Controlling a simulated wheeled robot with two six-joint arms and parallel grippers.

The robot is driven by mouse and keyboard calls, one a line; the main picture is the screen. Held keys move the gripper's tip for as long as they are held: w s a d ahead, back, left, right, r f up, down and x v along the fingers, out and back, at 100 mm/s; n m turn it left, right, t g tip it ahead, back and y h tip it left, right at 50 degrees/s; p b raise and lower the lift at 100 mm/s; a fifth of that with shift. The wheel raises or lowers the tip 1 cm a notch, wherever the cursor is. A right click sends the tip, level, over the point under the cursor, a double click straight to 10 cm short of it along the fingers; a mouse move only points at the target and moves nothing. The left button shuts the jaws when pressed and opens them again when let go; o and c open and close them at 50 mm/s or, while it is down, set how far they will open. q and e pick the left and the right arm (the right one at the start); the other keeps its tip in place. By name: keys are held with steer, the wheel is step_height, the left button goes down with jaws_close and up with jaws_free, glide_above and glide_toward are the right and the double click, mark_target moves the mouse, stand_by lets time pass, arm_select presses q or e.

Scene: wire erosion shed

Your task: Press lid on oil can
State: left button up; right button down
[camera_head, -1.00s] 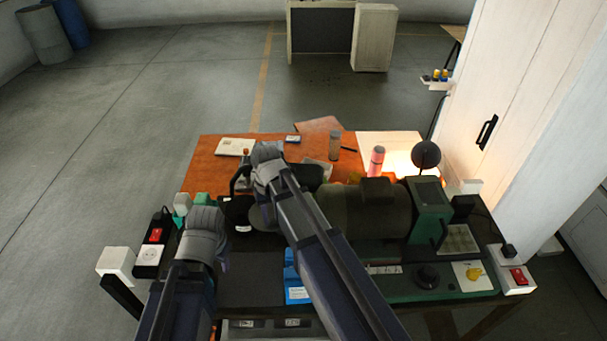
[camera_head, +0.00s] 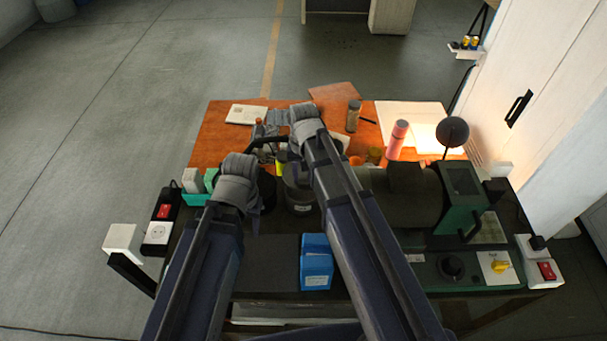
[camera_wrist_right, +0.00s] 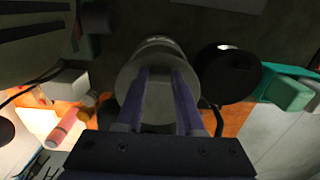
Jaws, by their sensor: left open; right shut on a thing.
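In the right wrist view my right gripper (camera_wrist_right: 165,108) is shut on a round grey lid (camera_wrist_right: 158,88). The lid is in line with a grey cylindrical can (camera_wrist_right: 160,42), which I take for the oil can; I cannot tell whether it is fully seated. In the head view a dark can with a pale label (camera_head: 299,196) shows below my right gripper (camera_head: 306,135), partly hidden by the arm. My left gripper (camera_head: 248,190) is open, left of that can, its fingertips mostly hidden behind its wrist. A dark round object (camera_wrist_right: 228,75) stands beside the can.
A green-and-black machine (camera_head: 460,200) fills the right side of the bench. A pink bottle (camera_head: 397,140), a jar (camera_head: 353,115) and papers are behind. A socket block (camera_head: 157,232) is at left.

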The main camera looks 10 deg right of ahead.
mark_target(303, 184)
steer(key=shift+f+b, duration=2.4)
steer(key=shift+f, duration=0.35)
steer(key=shift+s+f+b, duration=0.15)
steer(key=shift+b, duration=0.15)
jaws_free()
stand_by(0.7)
steer(key=shift+r+p, duration=3.55)
steer(key=shift+p, duration=0.05)
